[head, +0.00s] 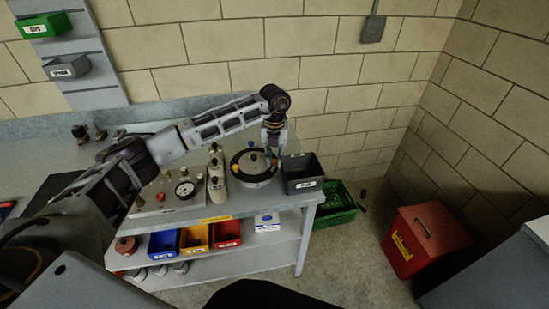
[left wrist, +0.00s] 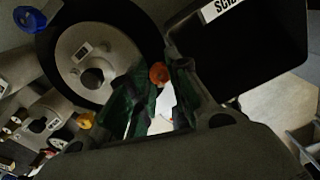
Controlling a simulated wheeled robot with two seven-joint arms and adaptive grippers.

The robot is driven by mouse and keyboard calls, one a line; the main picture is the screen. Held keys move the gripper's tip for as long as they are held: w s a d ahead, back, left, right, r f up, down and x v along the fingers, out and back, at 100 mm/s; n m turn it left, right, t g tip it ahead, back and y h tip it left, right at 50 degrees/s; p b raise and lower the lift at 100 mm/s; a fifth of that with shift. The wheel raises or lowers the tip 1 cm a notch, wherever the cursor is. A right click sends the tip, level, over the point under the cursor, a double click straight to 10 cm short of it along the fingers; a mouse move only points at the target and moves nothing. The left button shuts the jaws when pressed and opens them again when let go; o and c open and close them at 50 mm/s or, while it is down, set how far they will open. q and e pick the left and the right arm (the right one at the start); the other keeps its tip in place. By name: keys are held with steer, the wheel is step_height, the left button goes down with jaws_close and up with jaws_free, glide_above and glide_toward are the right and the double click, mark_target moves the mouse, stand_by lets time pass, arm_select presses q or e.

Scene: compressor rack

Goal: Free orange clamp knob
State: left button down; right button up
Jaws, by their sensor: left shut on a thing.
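The orange clamp knob (left wrist: 158,73) shows between the fingertips of my left gripper (left wrist: 155,88) in the left wrist view. The gripper is shut on it, and its green-padded fingers hide part of the knob. In the head view my left gripper (head: 275,150) reaches down at the right rim of the round pot with a dark rim (head: 253,182). The pot's pale lid (left wrist: 100,50) also carries a dark centre knob (left wrist: 92,77). A blue knob (left wrist: 30,18) and a yellow knob (left wrist: 86,120) sit around its rim. My right gripper is not in view.
A dark open bin (head: 301,184) stands close to the right of the pot. Pale bottles (head: 216,182) and a gauge panel (head: 165,195) stand to its left. A green crate (head: 334,210) and a red box (head: 425,238) are on the floor at the right.

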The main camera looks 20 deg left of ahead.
mark_target(275, 160)
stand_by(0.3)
arm_select(q)
steer(key=c, duration=1.3)
jaws_free()
steer(key=shift+r, duration=0.1)
steer(key=shift+r, duration=5.95)
